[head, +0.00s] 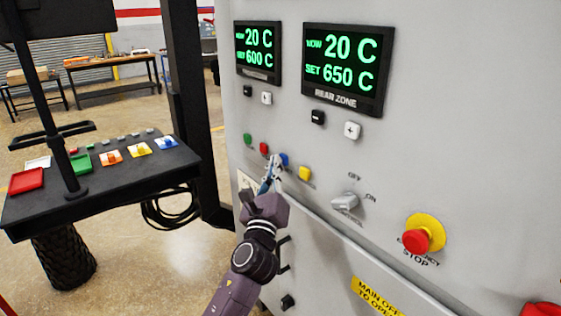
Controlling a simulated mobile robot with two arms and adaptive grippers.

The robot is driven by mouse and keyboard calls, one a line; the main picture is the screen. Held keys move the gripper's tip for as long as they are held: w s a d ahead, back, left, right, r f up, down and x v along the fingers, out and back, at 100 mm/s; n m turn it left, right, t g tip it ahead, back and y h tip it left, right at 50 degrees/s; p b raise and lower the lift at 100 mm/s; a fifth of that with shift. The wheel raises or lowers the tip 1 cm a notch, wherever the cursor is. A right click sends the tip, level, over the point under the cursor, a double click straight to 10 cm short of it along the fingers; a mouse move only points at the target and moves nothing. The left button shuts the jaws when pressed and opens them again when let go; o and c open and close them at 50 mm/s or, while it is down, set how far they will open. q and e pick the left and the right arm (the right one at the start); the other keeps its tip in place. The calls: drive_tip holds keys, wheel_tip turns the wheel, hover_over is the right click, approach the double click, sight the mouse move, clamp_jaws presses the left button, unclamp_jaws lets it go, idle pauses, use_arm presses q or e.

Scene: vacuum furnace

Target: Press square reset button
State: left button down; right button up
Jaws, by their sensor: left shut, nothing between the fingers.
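I cannot read any label that marks one as reset. My left gripper (275,161) is shut and empty. Its tips are at the panel, just left of the blue button and partly in front of it. I cannot tell whether the tips touch the button. My right gripper is out of view.
Above are two temperature displays (347,67) with black and white square keys (352,130) below. A grey rotary switch (344,201) and a red emergency stop (417,240) are at the right. A dark console (110,200) with coloured buttons stands at the left. A ledge runs below the row.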

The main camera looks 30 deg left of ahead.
use_arm(q)
drive_tip(key=shift+s, duration=0.15)
drive_tip(key=shift+s+a+p, duration=0.3)
drive_tip(key=shift+s, duration=0.4)
drive_tip(key=shift+s+a+p, duration=0.2)
drive_tip(key=shift+s+a, duration=0.1)
drive_tip(key=shift+s, duration=0.45)
drive_tip(key=shift+s+a+p, duration=0.15)
drive_tip(key=shift+s+a, duration=0.2)
drive_tip(key=shift+s, duration=0.45)
drive_tip(key=shift+s+a+p, duration=0.2)
drive_tip(key=shift+s+a, duration=0.1)
drive_tip(key=shift+s, duration=0.45)
